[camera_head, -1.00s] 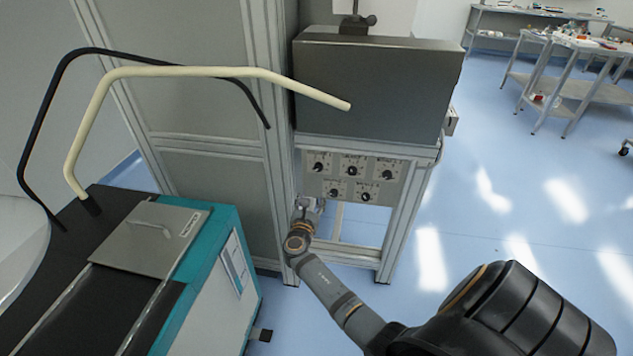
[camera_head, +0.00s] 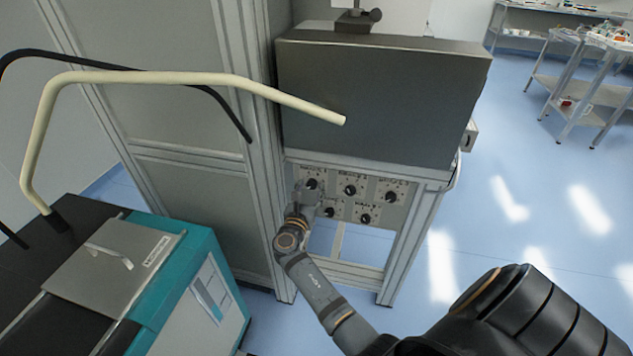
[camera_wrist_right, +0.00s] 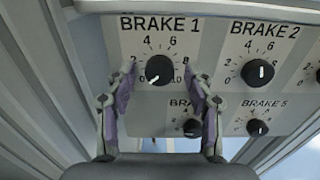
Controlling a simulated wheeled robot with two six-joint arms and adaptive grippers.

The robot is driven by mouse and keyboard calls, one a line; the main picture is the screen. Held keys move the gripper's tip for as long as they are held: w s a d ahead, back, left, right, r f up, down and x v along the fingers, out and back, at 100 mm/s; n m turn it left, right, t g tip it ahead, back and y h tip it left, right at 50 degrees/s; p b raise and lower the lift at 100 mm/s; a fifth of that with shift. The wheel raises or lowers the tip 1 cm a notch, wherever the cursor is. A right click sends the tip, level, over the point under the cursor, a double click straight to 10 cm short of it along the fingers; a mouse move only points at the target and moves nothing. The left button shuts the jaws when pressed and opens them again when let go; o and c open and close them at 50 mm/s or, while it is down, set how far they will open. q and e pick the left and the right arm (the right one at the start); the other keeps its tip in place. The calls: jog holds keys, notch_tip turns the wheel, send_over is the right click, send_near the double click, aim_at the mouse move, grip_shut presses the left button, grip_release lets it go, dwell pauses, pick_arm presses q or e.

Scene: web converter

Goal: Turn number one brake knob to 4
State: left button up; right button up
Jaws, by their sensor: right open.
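The number one brake knob (camera_wrist_right: 159,69) is a round black knob under the label BRAKE 1 in the right wrist view. Its white mark points to the lower left, near the low end of the printed scale. It also shows at the upper left of the control panel in the head view (camera_head: 311,184). My right gripper (camera_wrist_right: 159,84) is open, with one finger on each side of the knob and visible gaps between. I cannot tell how far the fingertips are from the panel face. My left gripper is not in view.
The panel (camera_head: 375,212) carries several similar knobs, with the brake 2 knob (camera_wrist_right: 257,72) to the right and others below. A dark box (camera_head: 380,100) overhangs the panel. A metal frame post (camera_head: 265,150) stands close on the left.

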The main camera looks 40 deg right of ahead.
jog(key=shift+w+d, duration=0.1)
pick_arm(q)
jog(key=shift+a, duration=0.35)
pick_arm(e)
jog(key=shift+r, duration=0.1)
grip_shut()
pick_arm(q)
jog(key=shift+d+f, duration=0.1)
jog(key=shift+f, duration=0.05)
